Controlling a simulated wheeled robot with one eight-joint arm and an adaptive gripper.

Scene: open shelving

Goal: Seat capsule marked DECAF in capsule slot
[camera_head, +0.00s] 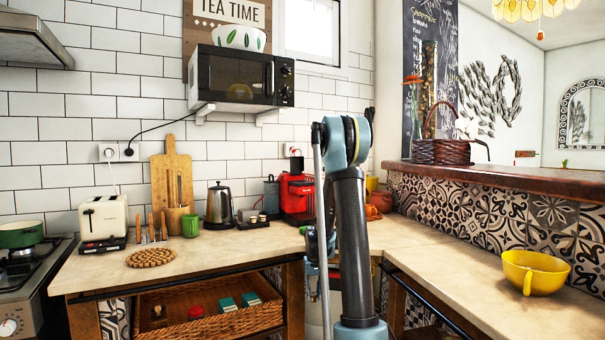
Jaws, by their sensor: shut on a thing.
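A red coffee machine (297,193) with a dark front stands on the back counter, left of my upright arm. My gripper (310,236) shows only in part, small and dark, at the counter edge just below the machine in the picture. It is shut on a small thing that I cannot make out. A small dark tray (253,224) with little items stands left of the machine. I cannot read a DECAF marking anywhere, and the capsule slot cannot be made out.
A steel kettle (219,205), green cup (190,225), toaster (103,219) and round trivet (154,258) stand further left. A wicker basket (215,324) sits below the counter. A yellow bowl (536,270) stands on the right counter, which is otherwise mostly clear.

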